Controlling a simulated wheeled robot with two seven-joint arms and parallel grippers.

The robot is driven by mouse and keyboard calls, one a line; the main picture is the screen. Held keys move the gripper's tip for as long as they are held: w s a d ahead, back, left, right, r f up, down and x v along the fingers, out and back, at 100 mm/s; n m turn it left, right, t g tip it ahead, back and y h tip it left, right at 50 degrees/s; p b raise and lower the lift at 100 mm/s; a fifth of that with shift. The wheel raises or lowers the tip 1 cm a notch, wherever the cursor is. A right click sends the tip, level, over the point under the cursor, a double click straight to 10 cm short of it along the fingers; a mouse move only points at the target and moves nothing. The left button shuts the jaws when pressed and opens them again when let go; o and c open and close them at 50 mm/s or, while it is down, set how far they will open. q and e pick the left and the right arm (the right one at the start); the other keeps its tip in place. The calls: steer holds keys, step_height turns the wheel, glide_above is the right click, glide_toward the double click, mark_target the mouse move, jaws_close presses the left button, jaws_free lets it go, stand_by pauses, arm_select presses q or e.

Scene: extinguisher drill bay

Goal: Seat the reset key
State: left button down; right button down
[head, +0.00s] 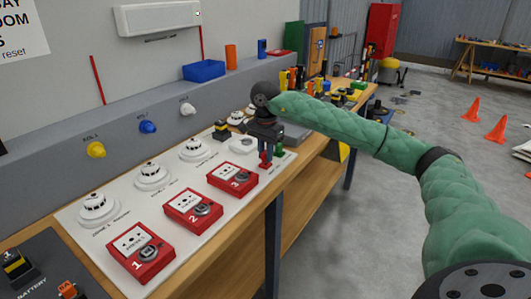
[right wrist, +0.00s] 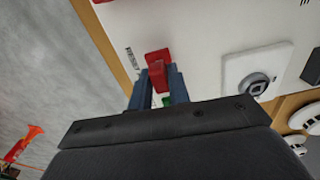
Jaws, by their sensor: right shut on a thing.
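My right gripper (head: 265,158) hangs over the white panel near its right end, fingers down. It is shut on a small red piece (right wrist: 157,73), apparently the reset key, which shows between the dark blue fingers (right wrist: 155,88) in the right wrist view. A second red face shows just beyond it; I cannot tell if they are one part. A white square plate with a round grey lock (right wrist: 257,85) lies right of the fingers in that view; it is apparently the plate (head: 243,145) left of my gripper in the head view. My left gripper is not in view.
Red call points 1 (head: 140,252), 2 (head: 193,210) and 3 (head: 232,179) stand on the white panel (head: 75,225), with round white detectors behind them. A blue bin (head: 204,70) sits on the ledge. Several tools crowd the bench beyond my gripper.

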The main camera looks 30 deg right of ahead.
steer(key=shift+f+b, duration=0.4)
steer(key=shift+f, duration=0.2)
stand_by(0.3)
steer(key=c, duration=0.9)
jaws_free()
steer(key=shift+r, duration=0.25)
steer(key=shift+r+p, duration=1.45)
steer(key=shift+r, duration=1.85)
